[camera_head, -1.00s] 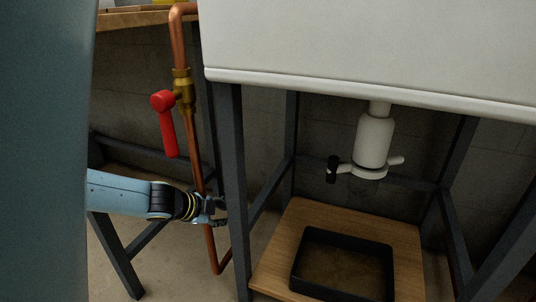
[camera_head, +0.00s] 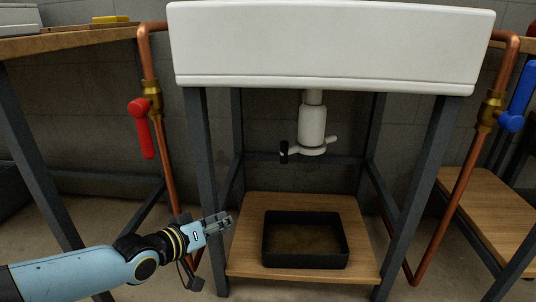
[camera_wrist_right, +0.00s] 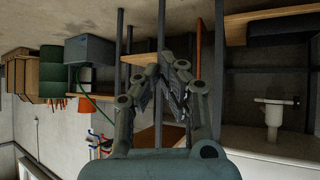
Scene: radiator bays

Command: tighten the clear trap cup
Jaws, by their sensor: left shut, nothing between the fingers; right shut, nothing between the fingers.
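The white trap (camera_head: 312,122) hangs under the basin. At its bottom is a white collar (camera_head: 309,151) with a black-ended lug on its left and a white lug on its right. I cannot make out a separate clear cup. The trap appears upside down at the right of the right wrist view (camera_wrist_right: 273,113). My left gripper (camera_head: 229,221) is shut and empty, low and left of the trap, in front of the stand's left leg. My right gripper (camera_wrist_right: 172,68) is shut and empty in its wrist view, apart from the trap.
A black tray (camera_head: 266,243) sits on the wooden shelf (camera_head: 245,215) below the trap. The white basin (camera_head: 330,45) is above. Copper pipes carry a red-handled valve (camera_head: 146,140) at left and a blue-handled valve (camera_head: 519,95) at right. Dark stand legs (camera_head: 202,160) flank the opening.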

